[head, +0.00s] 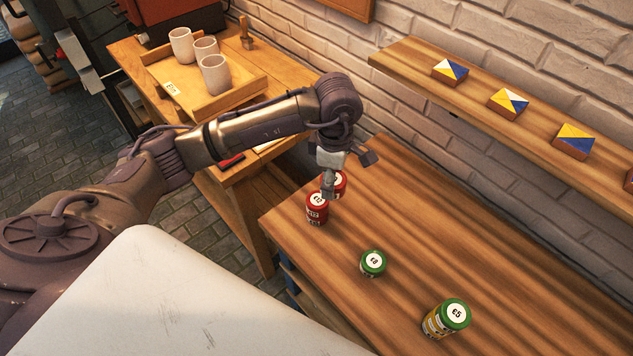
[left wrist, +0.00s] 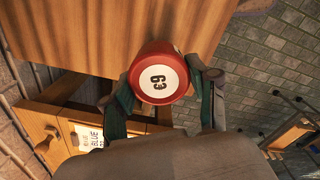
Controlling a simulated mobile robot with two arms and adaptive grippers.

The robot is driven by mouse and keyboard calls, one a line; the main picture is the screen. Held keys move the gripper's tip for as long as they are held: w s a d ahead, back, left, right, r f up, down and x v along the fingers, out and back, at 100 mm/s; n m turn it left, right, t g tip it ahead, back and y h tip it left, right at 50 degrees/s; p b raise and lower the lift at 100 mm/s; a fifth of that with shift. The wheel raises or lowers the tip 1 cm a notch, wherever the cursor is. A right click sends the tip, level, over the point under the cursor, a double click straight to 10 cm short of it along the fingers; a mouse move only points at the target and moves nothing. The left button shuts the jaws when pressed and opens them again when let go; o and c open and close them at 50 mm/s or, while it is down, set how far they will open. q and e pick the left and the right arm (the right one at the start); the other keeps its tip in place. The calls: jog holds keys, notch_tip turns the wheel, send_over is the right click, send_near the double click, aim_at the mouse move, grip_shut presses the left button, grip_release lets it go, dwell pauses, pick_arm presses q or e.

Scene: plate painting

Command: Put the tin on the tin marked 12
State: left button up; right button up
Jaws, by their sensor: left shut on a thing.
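My left gripper (head: 334,182) is shut on a red tin (head: 341,182), which is partly hidden behind a finger. In the left wrist view the held tin (left wrist: 158,80) sits between the two fingers, and its round white label seems to read E9. Whether it touches the table is unclear. Another red tin (head: 316,212) stands upright just in front and to the left, near the table's left end. Its label is small and seems to read 12. My right gripper is not in view.
A shelf (head: 485,95) on the brick wall holds painted blocks. A side bench at the back left carries a tray (head: 245,92) with cups.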

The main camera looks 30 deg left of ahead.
aim_at(317, 199)
pick_arm(q)
jog(key=a, duration=0.1)
jog(key=a+f, duration=0.1)
jog(key=a, duration=0.1)
jog(key=shift+a+f+p, duration=0.15)
jog(key=shift+f+p, duration=0.2)
jog(key=shift+p, duration=0.05)
jog(key=shift+w+a+f, duration=0.1)
jog(key=shift+a+f, duration=0.2)
jog(key=shift+f, duration=0.15)
notch_tip(317, 199, down, 3)
jog(key=shift+f+p, duration=0.15)
jog(key=shift+p, duration=0.75)
jog(key=shift+f, duration=0.2)
jog(key=shift+f+b, duration=0.25)
jog(key=shift+b, duration=0.05)
jog(key=o, duration=1.2)
jog(key=shift+r, duration=0.1)
jog(key=shift+o, duration=0.2)
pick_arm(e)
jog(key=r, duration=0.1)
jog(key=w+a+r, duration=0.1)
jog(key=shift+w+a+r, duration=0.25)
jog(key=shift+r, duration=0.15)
pick_arm(q)
jog(key=shift+r, duration=0.1)
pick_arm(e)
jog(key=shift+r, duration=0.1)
